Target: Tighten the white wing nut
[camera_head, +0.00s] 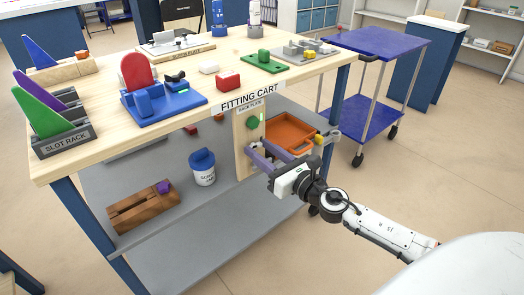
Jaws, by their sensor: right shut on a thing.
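The wooden back plate (242,150) stands upright under the front edge of the fitting cart's top, below its "BACK PLATE" label. A green round piece (253,122) sits high on its face. My right gripper (256,151) reaches in from the lower right, with its purple fingers at the plate's face, below the green piece. It is shut on a small part there, at the white wing nut's likely place. The fingers hide that part, so I cannot make out its wings or how far it is seated. My left gripper is not in view.
A blue trolley (381,43) stands at the back right.

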